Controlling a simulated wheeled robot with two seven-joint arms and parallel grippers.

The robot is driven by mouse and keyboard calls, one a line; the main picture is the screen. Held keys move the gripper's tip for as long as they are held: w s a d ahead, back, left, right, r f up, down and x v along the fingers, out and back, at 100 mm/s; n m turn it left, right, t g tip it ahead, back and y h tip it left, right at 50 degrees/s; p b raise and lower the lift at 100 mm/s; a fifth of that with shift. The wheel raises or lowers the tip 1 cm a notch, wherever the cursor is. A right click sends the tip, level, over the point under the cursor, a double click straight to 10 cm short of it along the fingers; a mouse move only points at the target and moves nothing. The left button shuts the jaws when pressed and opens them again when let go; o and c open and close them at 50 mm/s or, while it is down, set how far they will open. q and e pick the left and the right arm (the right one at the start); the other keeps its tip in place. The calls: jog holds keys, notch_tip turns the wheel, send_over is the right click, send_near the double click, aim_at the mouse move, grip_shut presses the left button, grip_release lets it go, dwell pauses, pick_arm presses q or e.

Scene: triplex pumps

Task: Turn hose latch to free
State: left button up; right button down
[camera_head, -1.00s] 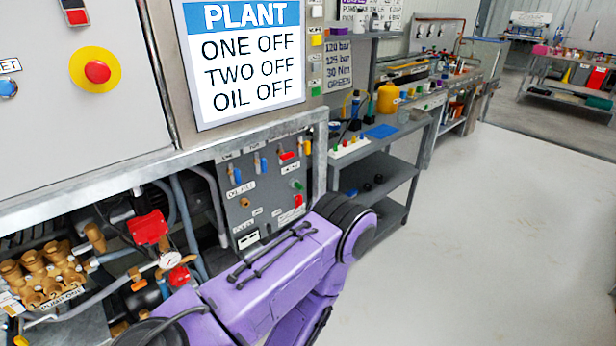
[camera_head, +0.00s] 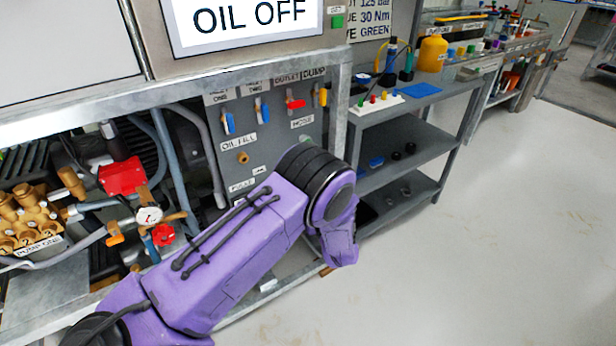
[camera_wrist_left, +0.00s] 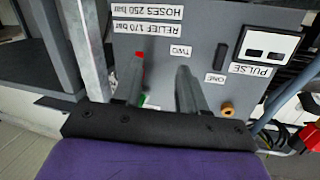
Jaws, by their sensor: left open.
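In the head view a grey control panel (camera_head: 232,150) carries blue, red and yellow handles; a red handle (camera_head: 295,104) sits above a small label (camera_head: 302,122). I cannot tell which part is the hose latch. My left arm hides the panel's lower right, and its gripper is hidden in that view. In the left wrist view my left gripper (camera_wrist_left: 160,66) is open, with its fingers apart in front of the panel (camera_wrist_left: 206,35). A small red part (camera_wrist_left: 139,54) and a green part (camera_wrist_left: 142,98) show partly behind the left-hand finger. My right gripper is not in view.
A steel frame post (camera_head: 338,110) borders the panel on the right. Beyond it stands a grey shelf bench (camera_head: 405,140) with small items. Brass pump parts (camera_head: 28,215), a gauge (camera_head: 149,215) and hoses are at left. Clear floor (camera_head: 490,250) lies at right.

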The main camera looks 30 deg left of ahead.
pick_arm(q)
jog(key=w+d+r+n+g+y+b, duration=0.2)
jog(key=w+d+r+n+g+y, duration=0.15)
jog(key=w+r, duration=0.3)
jog(key=shift+n+t+h, duration=0.35)
jog(key=x, duration=1.1)
jog(key=shift+s+a+r, duration=0.15)
jog(key=shift+s+r, duration=0.2)
jog(key=shift+s, duration=0.05)
grip_shut()
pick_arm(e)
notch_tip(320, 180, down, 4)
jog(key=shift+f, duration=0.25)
